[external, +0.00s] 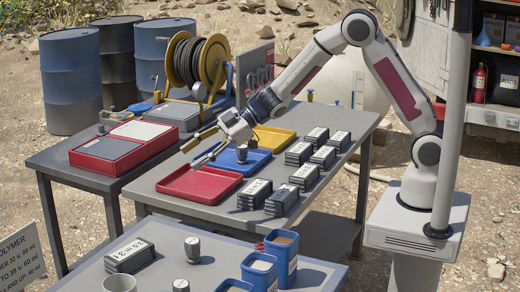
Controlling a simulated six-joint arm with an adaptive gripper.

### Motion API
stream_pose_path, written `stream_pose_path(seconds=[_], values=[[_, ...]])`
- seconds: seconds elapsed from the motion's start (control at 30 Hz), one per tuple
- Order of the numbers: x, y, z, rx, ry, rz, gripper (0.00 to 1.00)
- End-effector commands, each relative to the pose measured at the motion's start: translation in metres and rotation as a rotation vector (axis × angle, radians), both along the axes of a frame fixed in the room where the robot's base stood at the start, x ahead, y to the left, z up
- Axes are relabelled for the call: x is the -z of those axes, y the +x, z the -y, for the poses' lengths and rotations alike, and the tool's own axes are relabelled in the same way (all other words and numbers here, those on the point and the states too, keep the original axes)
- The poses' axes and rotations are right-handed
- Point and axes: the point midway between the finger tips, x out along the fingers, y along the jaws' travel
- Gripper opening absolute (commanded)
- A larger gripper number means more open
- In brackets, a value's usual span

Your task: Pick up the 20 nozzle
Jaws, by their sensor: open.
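My gripper (202,149) hangs over the middle table, above the red tray (202,190) and the near side of the blue tray. Its jaws are spread and nothing shows between them. A small dark-topped cylindrical piece (242,153) stands in the blue tray (222,163), right of the jaws. A similar grey cylinder (193,248) stands on the front table. I cannot read a number on either piece, so I cannot tell which is the 20 nozzle.
Several dark labelled stacks (255,194) stand right of the trays. A yellow tray (270,138) lies behind the blue one. The front table holds a labelled block (130,256) and blue containers (260,273). A hose reel (196,66) stands on the left table.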

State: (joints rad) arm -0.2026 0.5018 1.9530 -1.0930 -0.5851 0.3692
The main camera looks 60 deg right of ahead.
Motion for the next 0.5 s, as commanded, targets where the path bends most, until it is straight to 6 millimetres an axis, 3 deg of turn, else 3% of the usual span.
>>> stream_pose_path(seconds=[0.27, 0.5], values=[[0.056, -0.024, -0.057, -0.213, 0.074, -0.062, 0.48], [0.102, -0.06, -0.096, -0.395, 0.148, -0.139, 0.48]])
